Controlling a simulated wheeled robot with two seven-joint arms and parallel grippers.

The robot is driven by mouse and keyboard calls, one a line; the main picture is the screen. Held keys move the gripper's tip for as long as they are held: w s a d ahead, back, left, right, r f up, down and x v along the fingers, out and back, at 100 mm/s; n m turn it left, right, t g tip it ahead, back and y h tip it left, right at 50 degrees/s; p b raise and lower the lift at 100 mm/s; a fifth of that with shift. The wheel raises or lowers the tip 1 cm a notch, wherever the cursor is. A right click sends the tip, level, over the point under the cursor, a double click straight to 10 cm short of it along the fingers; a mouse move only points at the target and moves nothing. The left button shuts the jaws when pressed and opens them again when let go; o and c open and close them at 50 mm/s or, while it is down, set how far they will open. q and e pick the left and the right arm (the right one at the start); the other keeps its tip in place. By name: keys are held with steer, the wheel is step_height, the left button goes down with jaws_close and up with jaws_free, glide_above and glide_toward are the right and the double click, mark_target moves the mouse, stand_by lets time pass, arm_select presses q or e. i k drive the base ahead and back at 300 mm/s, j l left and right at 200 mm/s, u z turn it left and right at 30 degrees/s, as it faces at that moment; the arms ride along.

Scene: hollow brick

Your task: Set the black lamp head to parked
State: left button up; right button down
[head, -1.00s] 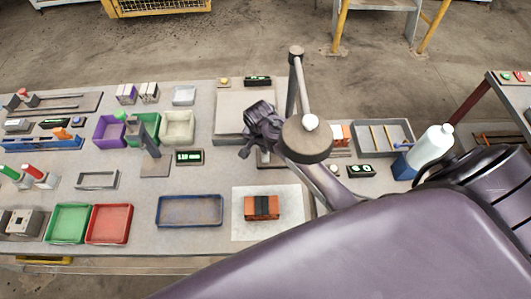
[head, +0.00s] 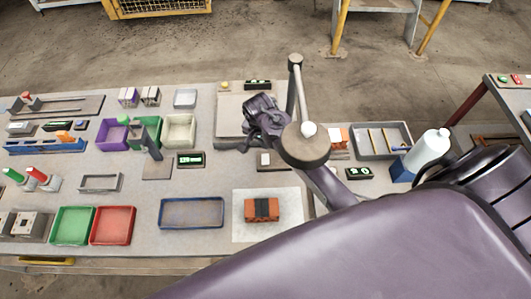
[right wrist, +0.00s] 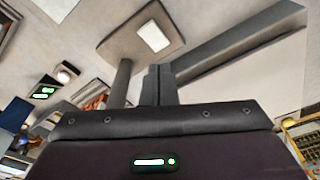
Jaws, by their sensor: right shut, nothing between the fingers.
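A lamp-like fixture stands right of centre in the head view, with a round grey-brown head (head: 304,150), a pale knob on top and a thin arm (head: 295,85) rising behind it. Its colour looks more grey than black. The head hides part of my right arm and the bench below. My right gripper (head: 253,128) is left of the round head, above the bench, shut and empty. In the right wrist view, its closed fingers (right wrist: 160,82) point toward a grey plate (right wrist: 110,47) with a white rectangle; a dark post and a dark beam are close by. My left gripper is not in view.
On the bench are a red tray (head: 112,226), a green tray (head: 72,226), a blue-rimmed tray (head: 191,213) and an orange brick (head: 262,210) on a pale sheet. A white bottle (head: 430,150) and a grey tray (head: 368,143) are at the right.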

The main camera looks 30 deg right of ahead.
mark_target(304, 144)
steer(key=k, duration=1.5)
